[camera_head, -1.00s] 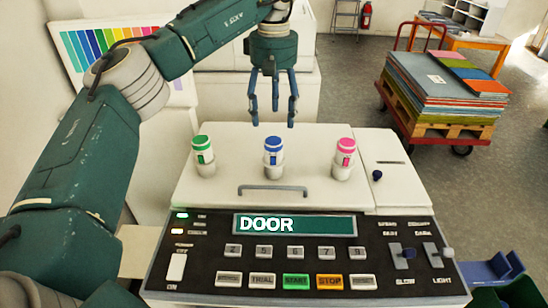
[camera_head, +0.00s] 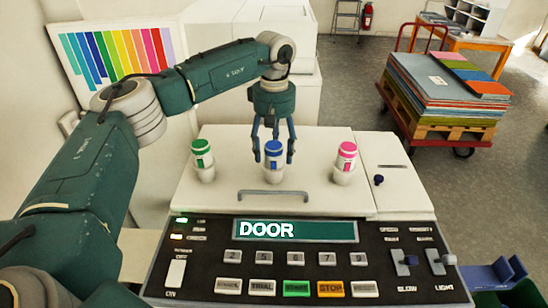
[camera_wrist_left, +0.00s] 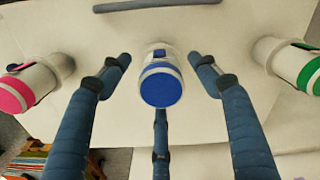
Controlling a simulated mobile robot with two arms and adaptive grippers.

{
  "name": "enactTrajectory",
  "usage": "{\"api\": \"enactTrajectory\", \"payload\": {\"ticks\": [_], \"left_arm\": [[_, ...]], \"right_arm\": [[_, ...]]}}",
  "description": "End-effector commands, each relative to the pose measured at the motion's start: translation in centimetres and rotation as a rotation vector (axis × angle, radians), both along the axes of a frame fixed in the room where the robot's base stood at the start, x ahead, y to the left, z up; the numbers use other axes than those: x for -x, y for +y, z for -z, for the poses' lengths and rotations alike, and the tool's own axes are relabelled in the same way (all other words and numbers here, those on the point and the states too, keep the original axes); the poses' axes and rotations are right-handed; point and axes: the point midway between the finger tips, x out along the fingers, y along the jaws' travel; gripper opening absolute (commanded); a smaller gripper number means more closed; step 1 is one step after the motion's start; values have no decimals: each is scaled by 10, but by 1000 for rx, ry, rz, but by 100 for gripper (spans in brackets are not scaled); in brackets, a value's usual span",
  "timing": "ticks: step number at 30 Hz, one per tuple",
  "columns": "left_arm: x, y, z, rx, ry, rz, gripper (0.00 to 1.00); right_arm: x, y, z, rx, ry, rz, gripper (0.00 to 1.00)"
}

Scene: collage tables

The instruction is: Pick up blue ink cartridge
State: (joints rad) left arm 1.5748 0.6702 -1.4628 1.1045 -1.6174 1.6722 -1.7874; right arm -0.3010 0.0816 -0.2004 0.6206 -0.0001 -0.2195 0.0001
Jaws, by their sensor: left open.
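The blue ink cartridge (camera_head: 273,147), white with a blue cap, stands upright in the middle socket on the machine's white top. My left gripper (camera_head: 273,158) hangs above it, pointing down, with its fingers open on either side of the cartridge. In the left wrist view the blue cap (camera_wrist_left: 161,88) lies between two spread fingers, and a third finger is below it in the picture. Gaps show between the two side fingers and the cartridge, so it is not gripped. Whether the third finger touches it I cannot tell.
A green cartridge (camera_head: 202,155) stands to the left and a pink cartridge (camera_head: 346,157) to the right, both clear of the fingers. A handle (camera_head: 273,193) and a control panel whose display (camera_head: 320,229) reads DOOR are in front. A loaded cart (camera_head: 440,139) stands back right.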

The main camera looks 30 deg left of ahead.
Motion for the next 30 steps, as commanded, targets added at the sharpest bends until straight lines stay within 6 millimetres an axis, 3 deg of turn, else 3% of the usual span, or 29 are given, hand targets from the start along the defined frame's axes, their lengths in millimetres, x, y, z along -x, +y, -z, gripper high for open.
{"api": "enactTrajectory", "payload": {"ticks": [5,11,12,20,30], "left_arm": [[0,0,15,0,-1,0,62],[0,0,17,0,-2,0,62],[0,0,17,0,-2,0,60],[0,0,17,0,-2,0,9],[0,0,16,0,-2,0,9]], "right_arm": [[-3,0,-8,-1,-5,0,40],[-3,0,-6,-1,-4,0,40],[-3,1,-6,-1,-4,0,40],[-2,1,-6,-1,-2,1,40],[-1,3,-6,-3,0,2,40]]}}
